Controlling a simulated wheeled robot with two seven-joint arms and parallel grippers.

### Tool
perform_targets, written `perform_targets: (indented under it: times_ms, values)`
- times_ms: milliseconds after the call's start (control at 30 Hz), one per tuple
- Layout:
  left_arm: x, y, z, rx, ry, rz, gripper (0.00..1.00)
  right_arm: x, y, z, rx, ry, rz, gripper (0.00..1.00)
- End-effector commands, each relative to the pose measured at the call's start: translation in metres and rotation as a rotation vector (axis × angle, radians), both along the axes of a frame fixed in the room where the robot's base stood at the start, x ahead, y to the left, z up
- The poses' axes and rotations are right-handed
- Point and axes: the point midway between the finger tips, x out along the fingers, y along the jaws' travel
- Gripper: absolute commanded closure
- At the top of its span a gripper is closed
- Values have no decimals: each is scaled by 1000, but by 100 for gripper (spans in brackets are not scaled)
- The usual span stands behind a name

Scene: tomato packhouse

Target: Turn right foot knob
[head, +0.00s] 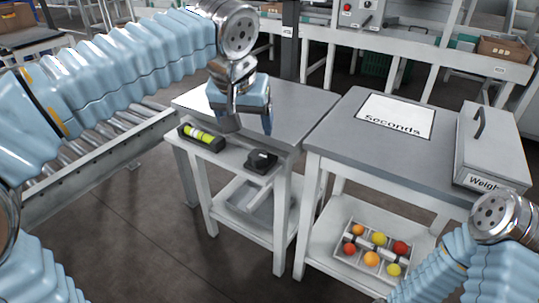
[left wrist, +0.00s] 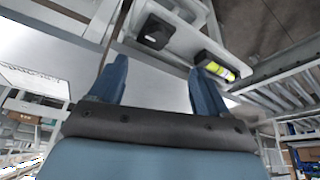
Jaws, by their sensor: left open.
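A black knob (head: 262,161) sits on the front ledge of the left grey-topped table (head: 283,100), right of a black spirit level (head: 201,138) with a yellow-green vial. My left gripper (head: 247,124) is over this table, open and empty, with its blue fingers pointing down. It appears behind and above the knob, apart from it. In the left wrist view the knob (left wrist: 155,32) lies beyond the gap between the spread fingers (left wrist: 158,80), and the level (left wrist: 217,66) is near the right fingertip. Part of my right arm shows at lower right; its gripper is out of view.
The right table (head: 340,128) bears a "Seconds" sheet (head: 396,116) and a grey lidded box (head: 490,150) marked "Weigh". A tray of tomatoes (head: 345,262) is on its lower shelf. A roller conveyor (head: 95,165) runs at left. A narrow gap separates the tables.

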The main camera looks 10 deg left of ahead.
Motion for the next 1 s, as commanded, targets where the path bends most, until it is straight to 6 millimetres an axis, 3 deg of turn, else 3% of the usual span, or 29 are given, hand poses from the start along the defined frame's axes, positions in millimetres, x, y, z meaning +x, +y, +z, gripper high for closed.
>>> perform_targets:
  times_ms: [500,700,1000]
  values:
    - [41,1,-103,2,7,-1,24,-1,3,-23,6,5,4,57]
    - [49,0,-120,1,5,-3,24,-1,3,-26,7,6,5,57]
    - [50,0,-122,1,4,-3,24,-1,3,-26,7,6,5,57]
